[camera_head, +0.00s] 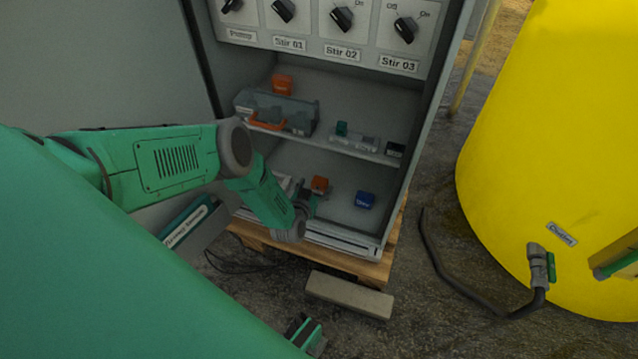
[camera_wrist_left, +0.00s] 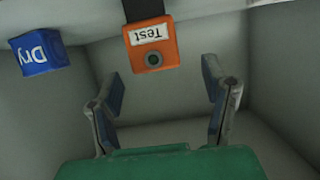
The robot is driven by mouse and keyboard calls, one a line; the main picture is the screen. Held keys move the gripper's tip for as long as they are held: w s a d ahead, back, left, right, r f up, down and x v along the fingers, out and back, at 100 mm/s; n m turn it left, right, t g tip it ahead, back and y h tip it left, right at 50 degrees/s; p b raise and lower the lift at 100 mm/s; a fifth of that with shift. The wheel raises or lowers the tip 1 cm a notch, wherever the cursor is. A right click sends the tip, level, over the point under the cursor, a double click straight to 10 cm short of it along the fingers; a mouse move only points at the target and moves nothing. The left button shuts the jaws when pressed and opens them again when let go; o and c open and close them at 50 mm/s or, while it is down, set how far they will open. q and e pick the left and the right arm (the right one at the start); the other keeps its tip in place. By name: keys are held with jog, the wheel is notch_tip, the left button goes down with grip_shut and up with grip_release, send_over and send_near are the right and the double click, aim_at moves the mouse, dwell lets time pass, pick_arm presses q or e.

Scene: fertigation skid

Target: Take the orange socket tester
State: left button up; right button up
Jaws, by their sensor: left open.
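The orange socket tester (camera_head: 319,184) is a small box in the lower compartment of the open cabinet. In the left wrist view the tester (camera_wrist_left: 151,45) shows a white "Test" label, upside down, a round dark socket and a dark part behind it. My left gripper (camera_head: 308,203) reaches into that compartment, close to the tester. In the left wrist view the gripper (camera_wrist_left: 164,90) is open and empty, its two fingers apart on either side below the tester, not touching it.
A blue "Dry" box (camera_head: 364,200) stands right of the tester. The shelf (camera_head: 340,148) above holds a grey toolbox (camera_head: 275,112), another orange box (camera_head: 282,84) and small parts. Cabinet walls surround the gripper. A yellow tank (camera_head: 560,150) stands at right.

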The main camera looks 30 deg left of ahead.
aim_at(319, 181)
pick_arm(q)
jog(key=b+x, duration=0.1)
jog(key=x, duration=0.1)
jog(key=shift+w+f, duration=0.2)
jog(key=shift+w, duration=0.05)
jog(key=shift+w+b, duration=0.4)
jog(key=shift+w, duration=0.2)
jog(key=shift+a, duration=0.1)
jog(key=shift+c, duration=0.8)
jog(key=shift+f, duration=0.1)
jog(key=c, duration=1.1)
jog(key=shift+c, duration=0.2)
jog(key=shift+r+p, duration=1.4)
jog(key=shift+r, duration=0.3)
